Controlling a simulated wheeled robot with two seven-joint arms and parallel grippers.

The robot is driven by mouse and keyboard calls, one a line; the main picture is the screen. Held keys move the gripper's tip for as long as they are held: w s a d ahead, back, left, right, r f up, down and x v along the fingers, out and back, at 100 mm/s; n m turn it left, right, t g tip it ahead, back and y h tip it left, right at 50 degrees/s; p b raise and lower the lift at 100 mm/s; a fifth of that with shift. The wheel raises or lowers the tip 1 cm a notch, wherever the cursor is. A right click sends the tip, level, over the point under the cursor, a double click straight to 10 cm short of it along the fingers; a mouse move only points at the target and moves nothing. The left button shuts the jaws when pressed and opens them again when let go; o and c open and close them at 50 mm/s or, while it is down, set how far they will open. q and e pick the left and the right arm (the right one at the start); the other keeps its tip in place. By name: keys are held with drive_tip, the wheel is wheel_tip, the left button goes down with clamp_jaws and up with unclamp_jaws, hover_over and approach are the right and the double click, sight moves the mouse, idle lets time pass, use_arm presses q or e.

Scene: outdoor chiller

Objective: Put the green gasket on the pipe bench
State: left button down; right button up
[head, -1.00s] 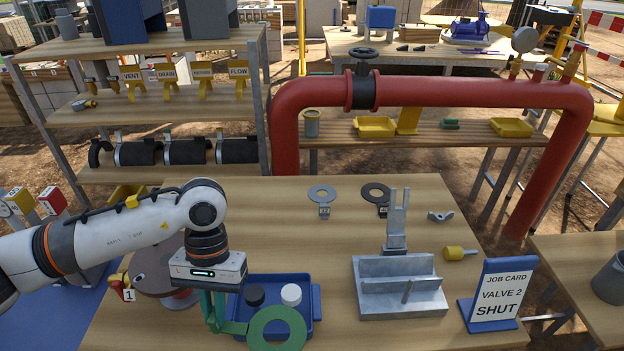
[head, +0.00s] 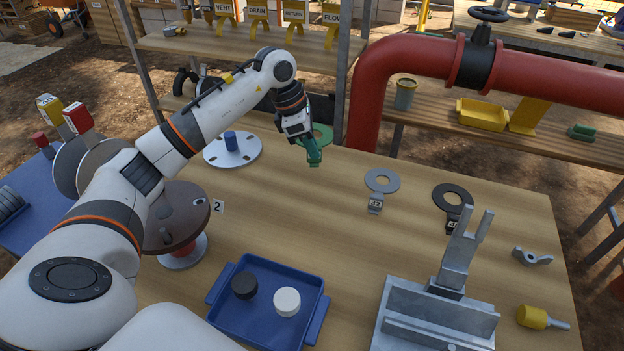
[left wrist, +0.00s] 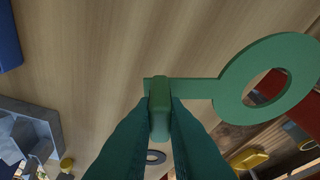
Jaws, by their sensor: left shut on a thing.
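My left gripper (head: 312,158) is shut on the tab of the green gasket (head: 328,136). It holds the gasket above the far edge of the near table, beside a white flanged disc with a blue post. In the left wrist view the green fingers (left wrist: 160,105) pinch the tab, and the gasket ring (left wrist: 228,82) sticks out to the right. In the head view the gripper partly hides the ring. The wooden bench behind the red pipe, seemingly the pipe bench (head: 430,124), is to the right of and beyond the gripper. My right gripper is not in view.
The red pipe (head: 400,58) rises between the near table and that bench. The bench bears a grey cup (head: 405,95), a yellow tray (head: 482,115) and a green piece (head: 582,132).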

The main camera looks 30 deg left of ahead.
sight(312, 161)
use_arm(q)
wheel_tip(312, 161, down, 5)
drive_tip(key=shift+w+r+p, duration=0.1)
drive_tip(key=shift+r+p, duration=0.05)
drive_tip(key=shift+p, duration=0.3)
wheel_tip(312, 161, down, 5)
drive_tip(key=shift+p, duration=0.4)
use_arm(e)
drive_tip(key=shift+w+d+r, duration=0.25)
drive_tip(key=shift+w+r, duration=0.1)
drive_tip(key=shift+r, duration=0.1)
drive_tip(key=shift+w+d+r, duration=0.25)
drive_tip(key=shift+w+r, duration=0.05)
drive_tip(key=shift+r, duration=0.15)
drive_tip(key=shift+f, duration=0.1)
use_arm(q)
drive_tip(key=c, duration=1.9)
unclamp_jaws()
drive_tip(key=shift+f, duration=0.2)
drive_tip(key=o, duration=0.4)
drive_tip(key=shift+o, duration=0.2)
drive_tip(key=shift+r, duration=0.1)
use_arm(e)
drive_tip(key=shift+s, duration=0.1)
